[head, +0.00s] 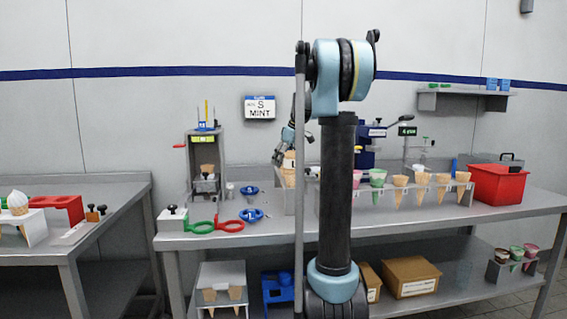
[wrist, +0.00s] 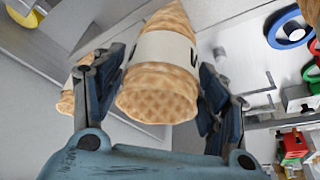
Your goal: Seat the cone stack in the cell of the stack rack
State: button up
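The cone stack (wrist: 158,75) is tan waffle cone with a white paper sleeve bearing dark marks. In the wrist view its wide end faces the camera and its narrow end points away. My gripper (wrist: 165,75) has a finger on each side of the sleeve, seemingly closed on it. In the head view my gripper (head: 287,150) is over the bench, just above the tan cone stack (head: 289,172) at a grey rack (head: 289,200). My arm column hides part of this rack. I cannot tell whether the stack's lower end is inside a cell.
Another cone (wrist: 68,100) stands close to my left finger in the wrist view. A long holder (head: 420,192) with several cones and cups runs right of my column, towards a red box (head: 497,184).

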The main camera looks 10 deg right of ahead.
dwell(0.3)
jog(key=v, duration=1.2)
dwell(0.3)
